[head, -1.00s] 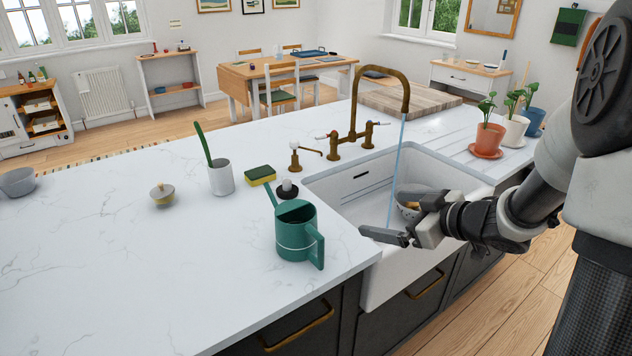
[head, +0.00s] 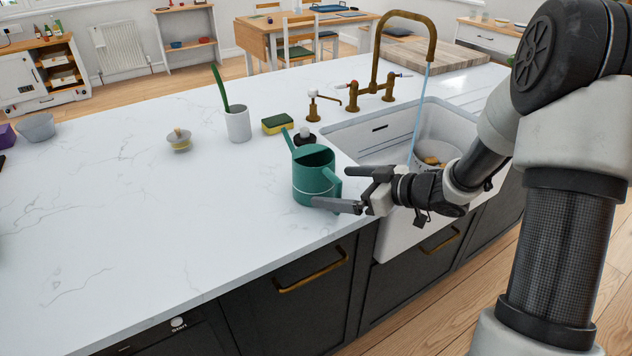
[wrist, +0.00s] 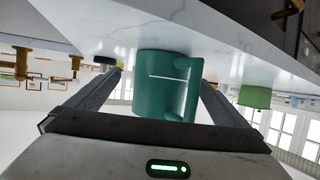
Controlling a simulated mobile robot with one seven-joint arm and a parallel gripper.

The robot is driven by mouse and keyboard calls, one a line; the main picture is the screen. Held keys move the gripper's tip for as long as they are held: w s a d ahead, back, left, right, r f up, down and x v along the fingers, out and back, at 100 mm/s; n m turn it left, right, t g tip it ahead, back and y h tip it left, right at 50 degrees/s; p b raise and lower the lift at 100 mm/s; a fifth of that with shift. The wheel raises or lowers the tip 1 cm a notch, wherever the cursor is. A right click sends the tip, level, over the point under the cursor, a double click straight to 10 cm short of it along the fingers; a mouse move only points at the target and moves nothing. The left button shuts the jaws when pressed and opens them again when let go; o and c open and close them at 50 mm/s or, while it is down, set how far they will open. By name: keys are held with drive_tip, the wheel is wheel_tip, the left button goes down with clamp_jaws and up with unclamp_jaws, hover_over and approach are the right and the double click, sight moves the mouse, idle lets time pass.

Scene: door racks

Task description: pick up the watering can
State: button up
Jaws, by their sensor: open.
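The green watering can (head: 314,177) stands upright on the white counter, near the front edge and left of the sink. Its spout points up and to the left, and its handle is on the right side, toward my gripper. My gripper (head: 342,188) is open, with its fingers reaching toward the can's handle side. In the wrist view the can (wrist: 160,80) sits between the two spread fingers (wrist: 160,95), with its handle on the right. I cannot tell whether a finger touches it.
The sink (head: 400,135) with running water and a bowl (head: 436,153) lies to the right. A sponge (head: 278,123), a soap dispenser (head: 313,105), a white cup with a green brush (head: 237,123) and a small lidded pot (head: 179,139) stand behind and left.

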sight(330, 186)
drive_tip(key=b+x, duration=0.1)
drive_tip(key=x, duration=0.4)
drive_tip(key=shift+s+a+f, duration=0.1)
drive_tip(key=shift+a, duration=0.1)
drive_tip(key=c, duration=1.2)
